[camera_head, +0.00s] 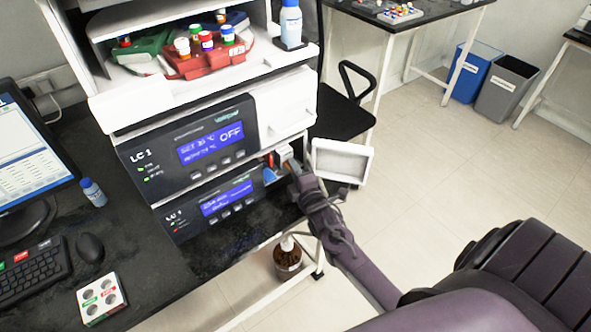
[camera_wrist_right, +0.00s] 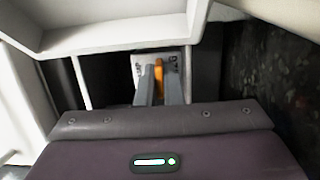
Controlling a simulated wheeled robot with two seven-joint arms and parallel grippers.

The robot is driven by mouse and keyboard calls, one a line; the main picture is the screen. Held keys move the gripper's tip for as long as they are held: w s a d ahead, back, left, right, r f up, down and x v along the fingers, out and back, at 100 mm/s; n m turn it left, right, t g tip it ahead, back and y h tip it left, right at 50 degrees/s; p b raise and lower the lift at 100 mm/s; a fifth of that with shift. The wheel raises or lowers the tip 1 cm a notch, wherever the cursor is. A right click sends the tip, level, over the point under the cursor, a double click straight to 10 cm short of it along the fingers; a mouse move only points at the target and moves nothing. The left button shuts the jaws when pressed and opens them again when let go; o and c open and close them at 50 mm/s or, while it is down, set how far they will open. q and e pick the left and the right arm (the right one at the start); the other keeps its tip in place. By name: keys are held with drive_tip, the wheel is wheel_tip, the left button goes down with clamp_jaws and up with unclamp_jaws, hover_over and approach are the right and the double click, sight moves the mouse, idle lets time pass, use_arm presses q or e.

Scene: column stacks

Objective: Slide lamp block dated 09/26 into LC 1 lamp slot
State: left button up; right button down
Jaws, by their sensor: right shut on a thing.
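My right gripper (camera_head: 291,170) is at the right end of the LC 1 unit (camera_head: 157,169), beside its opened side. It is shut on the lamp block (camera_head: 283,153), a small pale block. In the right wrist view the fingers (camera_wrist_right: 158,84) grip an orange part in front of the block's pale face (camera_wrist_right: 139,62). Dark print shows on that face, but I cannot read a date. The block is at a dark opening between white walls; how deep it sits I cannot tell. The slot itself is mostly hidden. My left gripper is out of view.
A white open door panel (camera_head: 341,161) stands just right of my right gripper. A second unit (camera_head: 213,207) sits below LC 1. Red and blue parts (camera_head: 270,174) show beside the gripper. A brown bottle (camera_head: 287,259) stands below. Bottles and trays fill the top shelf.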

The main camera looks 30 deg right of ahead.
drive_tip(key=c, duration=1.5)
unclamp_jaws()
